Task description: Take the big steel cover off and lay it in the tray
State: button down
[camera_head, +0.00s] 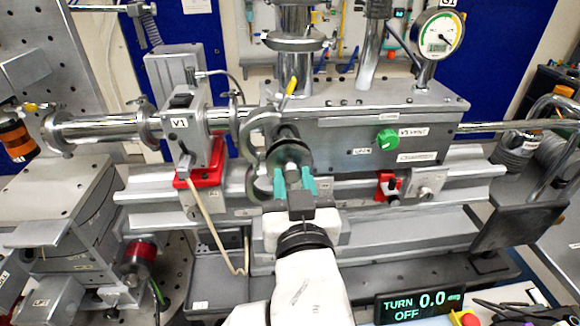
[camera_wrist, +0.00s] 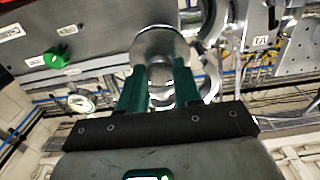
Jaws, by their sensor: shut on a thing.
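The big steel cover (camera_head: 303,153) is a round disc at the front of the grey chamber box, with a stub at its middle. My gripper (camera_head: 295,181) comes from below with its teal fingers shut on the stub. In the wrist view the cover (camera_wrist: 158,44) is a shiny disc just beyond the fingertips (camera_wrist: 160,88). I cannot tell whether the cover touches the port behind it. A curved clamp (camera_head: 262,121) hangs open at the cover's left side. I cannot make out a tray for certain in either view.
A valve marked V1 (camera_head: 193,135) on a steel pipe stands left of the cover. A green vent knob (camera_head: 387,140) and a dial gauge (camera_head: 437,36) are to the right. A dark panel (camera_head: 520,212) stands at far right, and a display (camera_head: 418,305) reading 0.0 and OFF is at bottom right.

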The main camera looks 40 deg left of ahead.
jog(key=shift+p+v, duration=0.3)
jog(key=shift+v, duration=0.85)
dwell(0.9)
jog(key=shift+p+v, duration=0.55)
jog(key=shift+v, duration=1.8)
